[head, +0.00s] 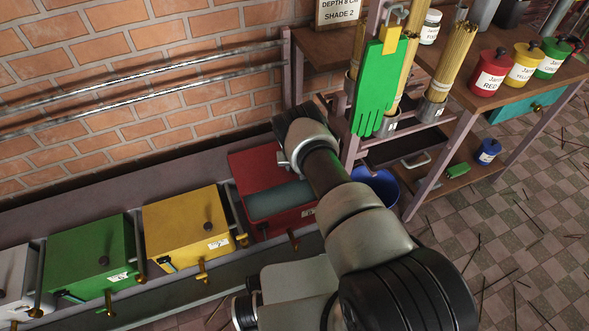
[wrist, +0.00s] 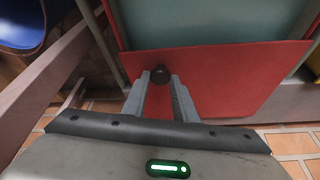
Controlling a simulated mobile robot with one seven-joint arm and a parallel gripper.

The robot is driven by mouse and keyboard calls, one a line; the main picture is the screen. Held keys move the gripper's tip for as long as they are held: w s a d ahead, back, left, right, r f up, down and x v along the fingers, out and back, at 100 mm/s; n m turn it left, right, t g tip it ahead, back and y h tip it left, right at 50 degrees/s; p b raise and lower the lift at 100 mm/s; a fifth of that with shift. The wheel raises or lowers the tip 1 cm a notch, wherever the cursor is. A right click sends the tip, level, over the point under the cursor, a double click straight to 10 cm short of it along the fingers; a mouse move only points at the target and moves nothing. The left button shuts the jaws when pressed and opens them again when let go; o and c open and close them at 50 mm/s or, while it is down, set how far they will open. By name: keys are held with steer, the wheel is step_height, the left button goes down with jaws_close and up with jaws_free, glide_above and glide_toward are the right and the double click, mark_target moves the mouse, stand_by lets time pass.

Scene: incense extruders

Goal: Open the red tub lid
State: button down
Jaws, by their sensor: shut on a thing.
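The red tub (head: 297,219) stands at the right end of a row of tubs along the wall. Its red lid (head: 252,162) is swung up toward the wall, and a blue-green surface (head: 278,200) shows inside the tub. In the wrist view the red lid (wrist: 220,75) fills the middle, with the blue-green surface (wrist: 215,22) beyond it. My gripper (wrist: 161,80) is shut on the lid's dark knob (wrist: 160,72), which sits between the fingertips. In the head view my arm hides the fingers and part of the lid.
A yellow tub (head: 185,225) and a green tub (head: 88,255) stand to the left, lids closed. A blue bucket (head: 381,184) is just right of the red tub. A shelf with a hanging green glove (head: 378,90) and jars stands close to my arm's right.

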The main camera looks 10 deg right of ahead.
steer(key=shift+w+a, duration=0.15)
steer(key=shift+w, duration=1)
steer(key=c, duration=1.4)
jaws_free()
steer(key=shift+c, duration=0.2)
steer(key=p+v, duration=0.8)
steer(key=v, duration=0.9)
steer(key=shift+r, duration=0.25)
steer(key=shift+a, duration=0.1)
